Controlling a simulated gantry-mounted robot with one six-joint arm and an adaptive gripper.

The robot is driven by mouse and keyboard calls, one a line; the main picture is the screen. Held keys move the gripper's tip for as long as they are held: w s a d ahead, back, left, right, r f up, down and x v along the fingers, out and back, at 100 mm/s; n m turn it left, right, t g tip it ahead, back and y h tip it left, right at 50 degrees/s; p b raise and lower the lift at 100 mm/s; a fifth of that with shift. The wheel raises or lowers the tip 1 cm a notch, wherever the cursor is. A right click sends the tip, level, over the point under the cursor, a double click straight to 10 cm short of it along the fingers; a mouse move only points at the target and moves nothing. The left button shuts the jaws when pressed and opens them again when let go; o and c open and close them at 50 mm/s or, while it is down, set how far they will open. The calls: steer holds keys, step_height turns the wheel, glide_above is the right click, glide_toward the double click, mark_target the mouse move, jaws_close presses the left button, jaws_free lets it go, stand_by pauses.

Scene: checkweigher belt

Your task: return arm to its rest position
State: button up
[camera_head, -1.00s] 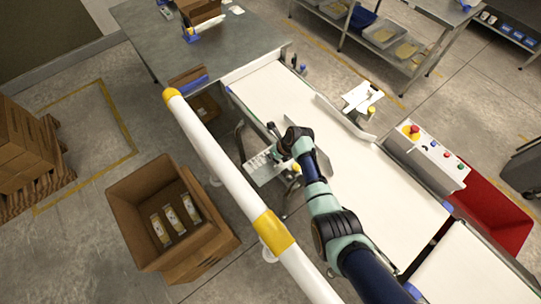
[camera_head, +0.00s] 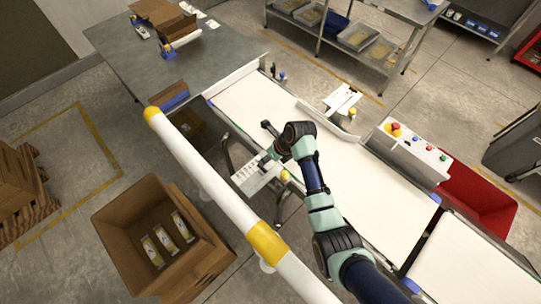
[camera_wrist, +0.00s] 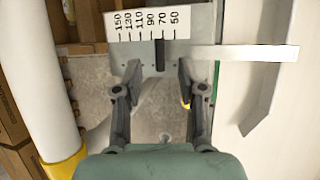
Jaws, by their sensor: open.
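My arm reaches over the white checkweigher belt (camera_head: 375,203) in the head view. My gripper hangs beyond the wrist, near the belt's left edge, and its fingers are mostly hidden there. In the wrist view my gripper (camera_wrist: 155,75) is open, with its two fingers spread and nothing held between them. Ahead of the fingertips is a plate with a printed scale (camera_wrist: 148,22), numbered from 150 down to 50, with a dark pointer (camera_wrist: 160,55). The scale plate also shows in the head view (camera_head: 250,178), left of the belt.
A white and yellow rail (camera_head: 205,172) runs along the belt's left side. An open carton (camera_head: 125,225) with several packs stands left of it. A control box (camera_head: 410,150) and red bin (camera_head: 478,200) are on the right. A grey table (camera_head: 190,70) stands at the back.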

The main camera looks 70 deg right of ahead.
steer(key=v, duration=0.2)
steer(key=shift+s+r, duration=0.15)
steer(key=shift+r, duration=0.2)
steer(key=w+a+r+n+t+h+p, duration=0.1)
steer(key=w+a+r+n+p, duration=0.2)
steer(key=w+a+r+n, duration=0.6)
steer(key=w+a+r+n+t+h+p, duration=0.1)
steer(key=w+a+r+n+t+p, duration=0.15)
steer(key=w+a+r+n, duration=0.65)
steer(key=s+a+r+n+t+p, duration=0.1)
steer(key=s+a+r+n, duration=0.1)
steer(key=a+r+n, duration=0.3)
steer(key=s+a+r+n+t+y+p, duration=0.1)
steer(key=a+r+n, duration=0.4)
steer(key=a+n, duration=0.6)
steer(key=s+a+r+n+t+y+p, duration=0.1)
steer(key=s+a+r+n+t+p, duration=0.1)
steer(key=a+r+n, duration=0.4)
steer(key=s+a+n, duration=0.1)
steer(key=a+n, duration=0.1)
steer(key=shift+s+a, duration=0.2)
steer(key=shift+a, duration=0.05)
steer(key=shift+d, duration=0.1)
